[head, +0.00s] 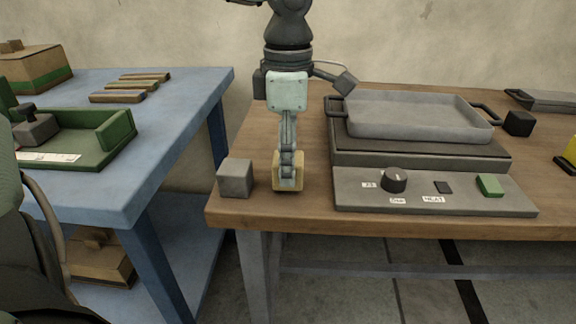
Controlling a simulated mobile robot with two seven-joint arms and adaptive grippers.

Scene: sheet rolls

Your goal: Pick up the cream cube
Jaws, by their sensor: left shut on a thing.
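The cream cube (277,184) is at the left front part of the brown wooden table (318,215). My left gripper (288,178) points down from above and is shut on the cube, hiding much of its middle. I cannot tell whether the cube touches the tabletop or is slightly above it. My right gripper is not in view.
A grey cube (236,179) stands close to the left of the cream cube. To the right are a control panel (430,203) with a knob and a grey tray (418,127) on a dark base. A blue table (165,160) stands at the left, across a gap.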

